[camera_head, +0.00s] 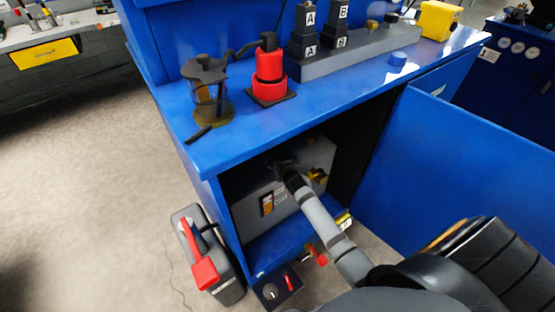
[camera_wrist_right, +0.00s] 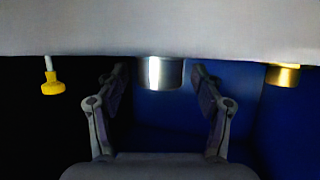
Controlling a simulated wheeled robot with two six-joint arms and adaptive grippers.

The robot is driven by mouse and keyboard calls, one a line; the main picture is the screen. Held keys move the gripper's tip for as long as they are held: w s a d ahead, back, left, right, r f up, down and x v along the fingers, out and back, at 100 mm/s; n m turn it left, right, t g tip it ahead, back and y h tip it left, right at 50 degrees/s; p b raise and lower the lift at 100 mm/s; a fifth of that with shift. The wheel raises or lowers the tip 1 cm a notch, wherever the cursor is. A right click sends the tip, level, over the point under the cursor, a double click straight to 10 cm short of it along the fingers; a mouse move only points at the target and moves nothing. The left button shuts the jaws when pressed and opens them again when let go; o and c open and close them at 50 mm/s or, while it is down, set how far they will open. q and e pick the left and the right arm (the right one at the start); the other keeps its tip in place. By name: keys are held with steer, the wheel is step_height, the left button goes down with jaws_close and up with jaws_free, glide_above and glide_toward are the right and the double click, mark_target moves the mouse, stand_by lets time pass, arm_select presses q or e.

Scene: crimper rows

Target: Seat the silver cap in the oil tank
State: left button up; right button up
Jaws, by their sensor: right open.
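The grey oil tank (camera_head: 250,216) stands inside the open blue cabinet. In the right wrist view its pale grey face (camera_wrist_right: 160,28) fills the top. The silver cap (camera_wrist_right: 160,73) sticks out from the edge of that face; how deep it sits I cannot tell. My right gripper (camera_wrist_right: 158,86) is open, one finger on each side of the cap, and a gap shows on both sides. In the head view my right gripper (camera_head: 281,166) is at the top of the tank, and the cap cannot be made out there. My left gripper is out of view.
A yellow-tipped part (camera_wrist_right: 52,83) and a brass fitting (camera_wrist_right: 284,76) flank the cap. The bench top (camera_head: 225,148) is close above the tank. The open blue door (camera_head: 455,165) is on the right. A grey can (camera_head: 205,245) with a red handle stands outside, left.

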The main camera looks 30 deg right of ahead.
steer(key=c, duration=0.9)
steer(key=shift+o, duration=0.2)
steer(key=shift+r, duration=0.5)
steer(key=s+d+r+p, duration=0.4)
steer(key=s+r, duration=0.8)
steer(key=s, duration=0.1)
steer(key=shift+s+p, duration=0.15)
steer(key=shift+p, duration=0.15)
